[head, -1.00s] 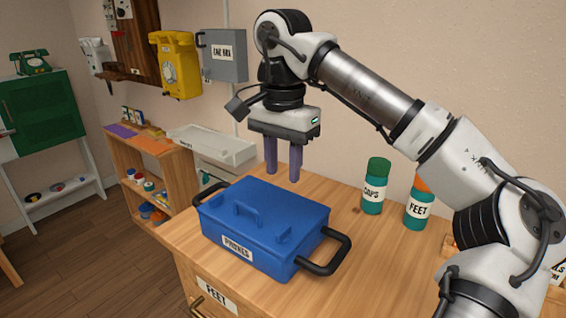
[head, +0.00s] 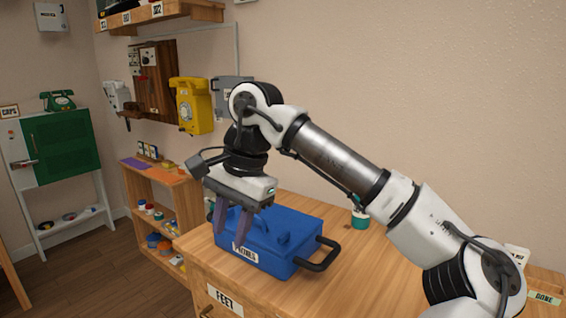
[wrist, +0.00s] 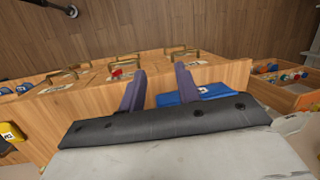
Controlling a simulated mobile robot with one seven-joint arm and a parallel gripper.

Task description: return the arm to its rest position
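My gripper (head: 233,232) hangs pointing down with its two purple fingers apart and nothing between them. In the head view the fingers overlap the left part of the blue lidded box (head: 290,256) marked PHONES; whether they touch it is hard to tell. In the wrist view the fingers of my gripper (wrist: 159,88) stand apart, and a part of the blue box (wrist: 205,93) shows beside the right finger. My arm reaches from the lower right, bent at the elbow.
The box stands on a wooden workbench (head: 356,277) with a FEET drawer. A teal jar (head: 360,218) is partly behind my arm. A yellow phone (head: 191,106) hangs on the wall. A low shelf (head: 180,194) and a green cabinet (head: 62,147) stand left.

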